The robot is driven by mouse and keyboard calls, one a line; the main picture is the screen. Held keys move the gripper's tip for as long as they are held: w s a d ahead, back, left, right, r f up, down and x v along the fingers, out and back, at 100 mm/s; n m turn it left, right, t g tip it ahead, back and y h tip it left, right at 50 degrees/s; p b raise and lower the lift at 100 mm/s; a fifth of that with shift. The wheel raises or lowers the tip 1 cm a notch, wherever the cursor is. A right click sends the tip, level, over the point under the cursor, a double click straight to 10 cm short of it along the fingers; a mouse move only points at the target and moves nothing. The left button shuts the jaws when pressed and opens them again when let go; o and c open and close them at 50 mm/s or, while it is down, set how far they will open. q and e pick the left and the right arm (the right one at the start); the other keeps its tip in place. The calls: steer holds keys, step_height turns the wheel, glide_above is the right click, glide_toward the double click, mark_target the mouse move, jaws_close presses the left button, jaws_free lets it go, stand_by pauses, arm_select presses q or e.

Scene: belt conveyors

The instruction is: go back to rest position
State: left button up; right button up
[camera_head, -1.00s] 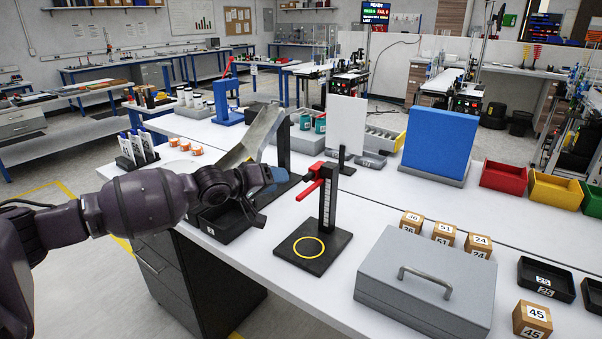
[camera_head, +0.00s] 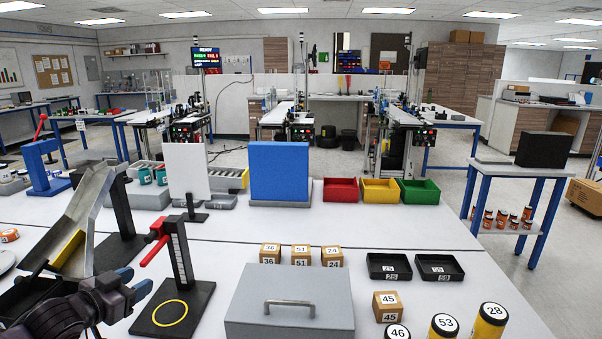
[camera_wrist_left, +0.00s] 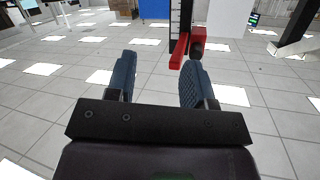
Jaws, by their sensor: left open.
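My left gripper (camera_head: 134,281) is low at the left of the head view, just left of the black stand with the red lever (camera_head: 155,242). In the left wrist view its two blue-grey fingers (camera_wrist_left: 155,82) are apart with nothing between them. The red lever (camera_wrist_left: 180,50) shows beyond the fingertips, with a gap to them. My right gripper is in neither view.
A metal chute (camera_head: 86,205) stands behind the left gripper. A grey case (camera_head: 290,312), numbered boxes (camera_head: 300,256), black trays (camera_head: 388,266) and numbered cylinders (camera_head: 490,320) are to the right. Red, yellow and green bins (camera_head: 380,191) line the back.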

arm_select(q)
steer(key=s+d+f+n+g+y, duration=0.1)
steer(key=s+d+f, duration=0.3)
steer(key=s+f, duration=0.8)
steer(key=s+d+f+n+g+y, duration=0.1)
steer(key=s+d+f+n+y, duration=0.2)
steer(key=s+f, duration=1)
steer(key=shift+s+d+n+g+y, duration=0.4)
steer(key=shift+s+n+y, duration=0.2)
steer(key=shift+s, duration=0.6)
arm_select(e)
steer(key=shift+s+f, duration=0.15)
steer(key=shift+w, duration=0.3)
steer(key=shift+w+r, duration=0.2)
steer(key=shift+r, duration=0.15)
